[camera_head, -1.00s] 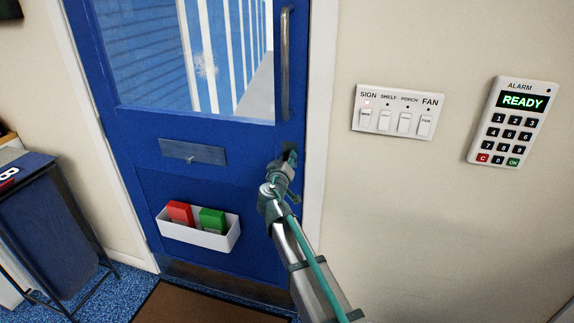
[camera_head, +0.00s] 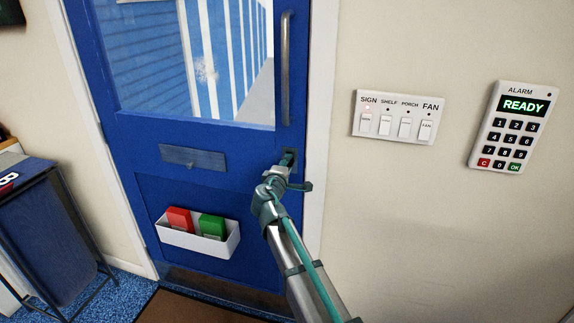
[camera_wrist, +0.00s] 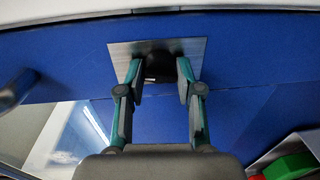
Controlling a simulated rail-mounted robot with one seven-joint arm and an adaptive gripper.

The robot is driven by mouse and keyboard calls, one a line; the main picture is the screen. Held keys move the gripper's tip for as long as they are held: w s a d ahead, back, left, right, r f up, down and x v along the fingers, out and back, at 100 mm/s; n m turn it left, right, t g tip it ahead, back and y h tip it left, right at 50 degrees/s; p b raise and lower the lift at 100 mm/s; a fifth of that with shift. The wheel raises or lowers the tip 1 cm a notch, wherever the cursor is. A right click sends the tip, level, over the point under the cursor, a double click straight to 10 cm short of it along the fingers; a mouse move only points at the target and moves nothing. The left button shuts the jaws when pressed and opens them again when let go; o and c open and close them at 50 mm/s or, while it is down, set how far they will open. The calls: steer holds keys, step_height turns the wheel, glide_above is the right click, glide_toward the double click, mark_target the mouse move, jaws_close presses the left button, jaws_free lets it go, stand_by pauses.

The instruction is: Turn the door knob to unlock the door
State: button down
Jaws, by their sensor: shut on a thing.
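The blue door (camera_head: 200,135) stands in its white frame, with a glass pane in its upper part. The door knob (camera_wrist: 160,66) is a dark round knob on a square metal plate (camera_wrist: 192,48) in the wrist view. My gripper (camera_wrist: 160,72) is shut on the knob, one finger on each side of it. In the head view my gripper (camera_head: 287,160) is at the door's right edge, below the long pull handle (camera_head: 286,65). There my gripper hides the knob and most of its plate.
A white wall bin (camera_head: 200,236) with a red block (camera_head: 179,219) and a green block (camera_head: 213,226) hangs on the door. A mail slot (camera_head: 192,157) is above it. Right of the door are a switch panel (camera_head: 398,132) and an alarm keypad (camera_head: 514,126) reading READY.

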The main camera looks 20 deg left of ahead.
steer(key=shift+r+n, duration=0.15)
steer(key=shift+n, duration=0.85)
steer(key=shift+a, duration=0.1)
steer(key=c, duration=0.8)
jaws_free()
steer(key=s, duration=0.8)
steer(key=s+d+r, duration=0.1)
steer(key=s, duration=0.3)
steer(key=shift+d+f, duration=0.1)
